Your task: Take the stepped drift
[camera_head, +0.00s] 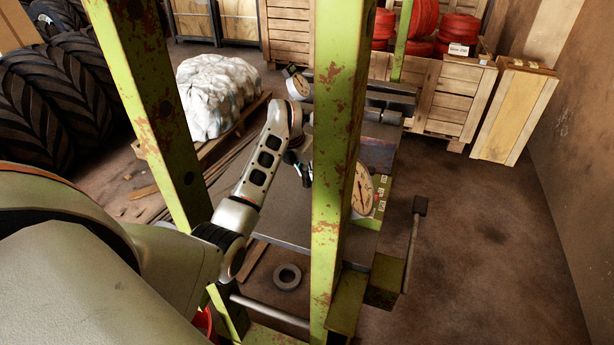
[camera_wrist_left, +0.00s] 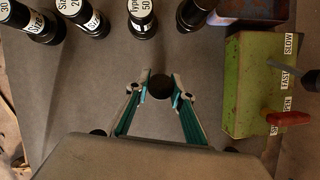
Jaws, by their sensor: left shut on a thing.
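My left gripper (camera_wrist_left: 160,88) is shut on a dark round piece (camera_wrist_left: 160,87), seen end-on between its fingertips in the left wrist view. I take it for the stepped drift, but its steps cannot be seen from this end. My right gripper is not in view.
Several black cylinders with white labels (camera_wrist_left: 140,20) stand along the plate's edge. A green control box (camera_wrist_left: 250,85) with a red-handled lever (camera_wrist_left: 288,118) is at right. Rusty green posts (camera_head: 338,150) flank my arm. A dark ring (camera_head: 287,276) lies below.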

